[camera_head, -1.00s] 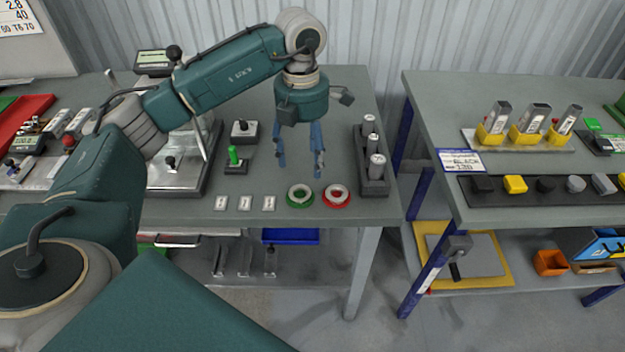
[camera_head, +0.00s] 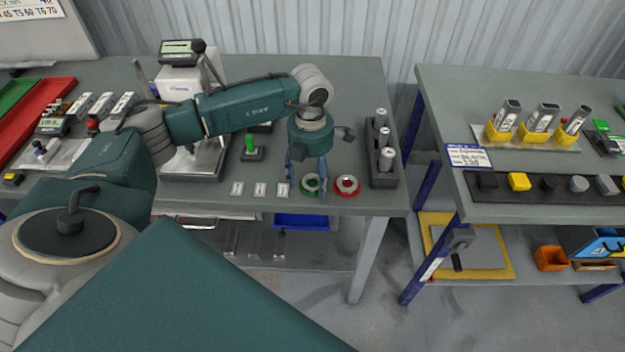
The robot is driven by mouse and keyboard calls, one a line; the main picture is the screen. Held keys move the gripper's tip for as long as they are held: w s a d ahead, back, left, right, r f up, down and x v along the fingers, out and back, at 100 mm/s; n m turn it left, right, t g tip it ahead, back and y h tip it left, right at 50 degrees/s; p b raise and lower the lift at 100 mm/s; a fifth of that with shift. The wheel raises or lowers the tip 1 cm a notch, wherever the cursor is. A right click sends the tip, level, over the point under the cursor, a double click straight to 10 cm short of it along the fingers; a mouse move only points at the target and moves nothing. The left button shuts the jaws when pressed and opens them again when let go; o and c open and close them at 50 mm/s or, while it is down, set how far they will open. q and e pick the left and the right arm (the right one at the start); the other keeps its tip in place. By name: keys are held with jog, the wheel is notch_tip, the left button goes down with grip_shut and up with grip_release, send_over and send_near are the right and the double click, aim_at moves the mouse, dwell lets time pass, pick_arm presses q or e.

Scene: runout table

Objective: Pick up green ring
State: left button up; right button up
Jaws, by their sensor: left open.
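The green ring (camera_head: 311,184) lies flat near the table's front edge. Just right of it, the red ring (camera_head: 347,186) lies flat and apart from it. My left gripper (camera_head: 307,186) points down with its blue fingers spread, one at each side of the green ring. It is open and holds nothing. I cannot tell how high the fingertips are above the table top. My right gripper is not in view.
A dark rack (camera_head: 384,160) with grey cylinders stands right of the rings. Small white tags (camera_head: 260,189) lie to the left. A green-handled gauge (camera_head: 251,149) stands behind them. A gap separates this table from the right table (camera_head: 440,95).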

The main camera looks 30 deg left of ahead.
pick_arm(q)
jog(key=c, duration=1.2)
jog(key=shift+c, duration=0.6)
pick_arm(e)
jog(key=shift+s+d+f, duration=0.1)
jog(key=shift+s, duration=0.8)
